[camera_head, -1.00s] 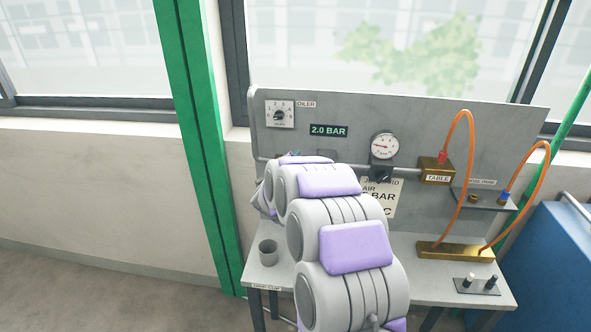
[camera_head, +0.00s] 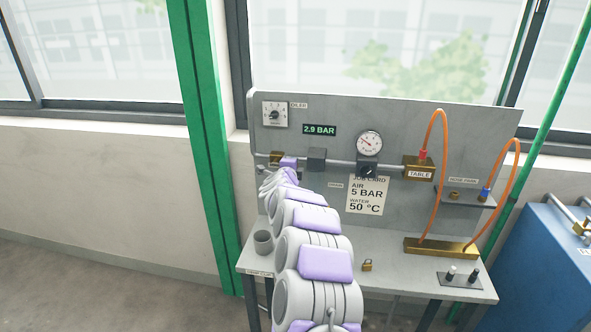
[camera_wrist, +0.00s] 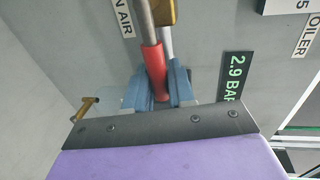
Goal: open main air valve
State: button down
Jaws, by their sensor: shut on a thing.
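In the wrist view, my gripper (camera_wrist: 158,86) has its blue fingers shut on the red-sleeved lever (camera_wrist: 154,68) of the main air valve. A metal shank runs up from the sleeve beside a brass body (camera_wrist: 165,12), and a partly cut label (camera_wrist: 124,23) reads "N AIR". In the head view, the brass valve (camera_head: 276,158) shows at the left end of the pipe; my arm hides its lever and my fingers. The green display (camera_head: 319,129) reads 2.9 BAR. The round gauge (camera_head: 369,144) hangs further right.
A job card (camera_head: 368,194) reads air 5 bar, water 50 °C. A grey cup (camera_head: 263,242), a padlock (camera_head: 367,265) and a brass manifold (camera_head: 440,247) with orange hoses stand on the bench. A blue cabinet (camera_head: 540,265) is at right; floor at left is clear.

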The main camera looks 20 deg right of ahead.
jog(key=shift+f, duration=0.4)
jog(key=c, duration=1.1)
grip_release()
jog(key=shift+d+r, duration=0.1)
jog(key=p+v, duration=0.1)
jog(key=v, duration=1.6)
jog(key=shift+s+p, duration=0.15)
jog(key=shift+p, duration=0.15)
